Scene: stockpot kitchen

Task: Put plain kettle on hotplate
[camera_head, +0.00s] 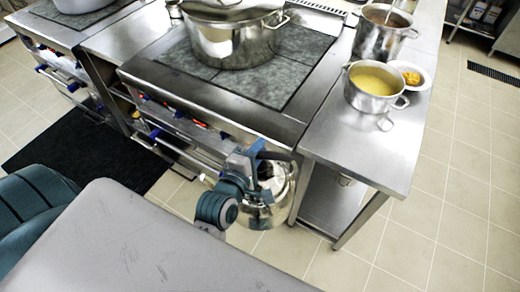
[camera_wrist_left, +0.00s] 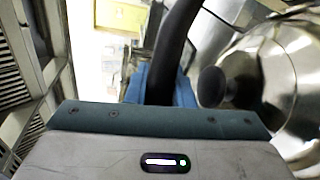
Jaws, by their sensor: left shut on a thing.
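The plain kettle (camera_head: 281,186) is shiny metal with a black handle. In the head view it hangs in front of the stove's right front corner, below the level of the stove top, partly hidden by my left gripper (camera_head: 255,172). That gripper is shut on the kettle's handle. In the left wrist view the kettle's rounded body and lid (camera_wrist_left: 290,75) fill the right side, with a dark knob, and the black handle (camera_wrist_left: 178,40) runs up from the blue fingers. The grey hotplate (camera_head: 304,45) lies on the stove top beyond. My right gripper is not in view.
A large lidded stockpot (camera_head: 232,42) stands on the hotplate, leaving bare surface in front and to the right. A steel side table (camera_head: 350,145) holds a pot of yellow soup (camera_head: 374,88), a white bowl (camera_head: 418,75) and another pot (camera_head: 380,35). A second stove stands left.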

